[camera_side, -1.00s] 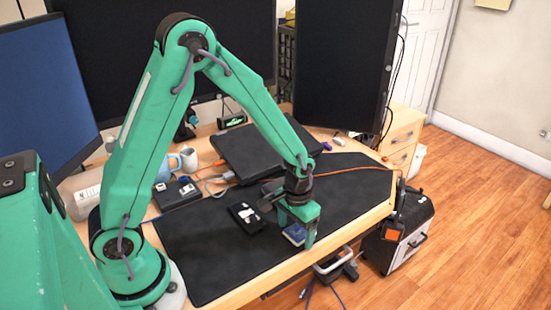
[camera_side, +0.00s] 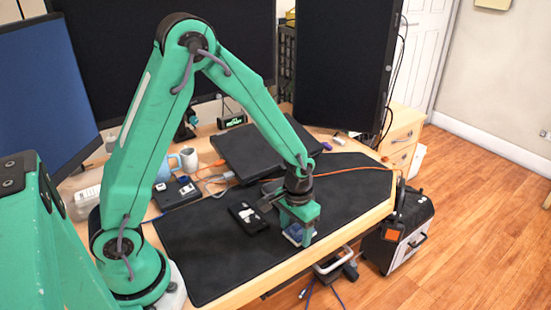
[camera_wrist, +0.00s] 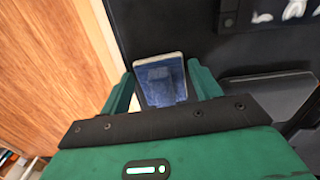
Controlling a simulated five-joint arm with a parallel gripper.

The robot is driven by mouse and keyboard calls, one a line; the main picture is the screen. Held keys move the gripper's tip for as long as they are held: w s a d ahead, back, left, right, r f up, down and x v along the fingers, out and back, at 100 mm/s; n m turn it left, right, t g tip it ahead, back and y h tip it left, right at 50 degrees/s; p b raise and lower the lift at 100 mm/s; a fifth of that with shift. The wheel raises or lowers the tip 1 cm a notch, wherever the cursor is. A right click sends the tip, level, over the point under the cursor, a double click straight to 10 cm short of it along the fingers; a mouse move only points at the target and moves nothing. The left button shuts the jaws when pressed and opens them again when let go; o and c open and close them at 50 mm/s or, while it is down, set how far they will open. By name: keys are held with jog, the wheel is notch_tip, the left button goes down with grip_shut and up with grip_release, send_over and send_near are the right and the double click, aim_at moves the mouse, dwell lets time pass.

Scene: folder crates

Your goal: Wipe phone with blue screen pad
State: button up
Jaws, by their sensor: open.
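The blue screen pad (camera_wrist: 161,80) lies between the two fingers of my gripper (camera_wrist: 163,85) in the wrist view. The fingers are open, one on each side of it, and a gap shows beside it. In the side view my gripper (camera_side: 299,230) points down at the front part of the black mat, with the blue pad (camera_side: 294,234) partly hidden by the fingers. The phone (camera_side: 247,217) lies on the mat to the left of my gripper. It is dark with pale marks on it, and part of it shows at the top right of the wrist view (camera_wrist: 262,17).
The black mat (camera_side: 215,270) covers the desk front, with free room left of the phone. A closed black laptop (camera_side: 250,150) and a black box (camera_side: 177,193) stand behind. Two mugs (camera_side: 188,159), monitors and an orange cable are farther back. The desk's front edge is close to my gripper.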

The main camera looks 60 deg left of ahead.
aim_at(295, 226)
jog(key=shift+r, duration=0.75)
grip_shut()
dwell(0.4)
jog(key=shift+r, duration=0.1)
jog(key=shift+r, duration=2.9)
jog(key=shift+s+a+r, duration=0.15)
jog(key=shift+a+r, duration=0.05)
jog(key=shift+a, duration=0.3)
jog(key=s+a+r+m, duration=0.1)
jog(key=s+a+r, duration=0.2)
jog(key=s+a, duration=0.2)
jog(key=a, duration=0.3)
jog(key=shift+s+a+r, duration=0.15)
jog(key=shift+a, duration=0.1)
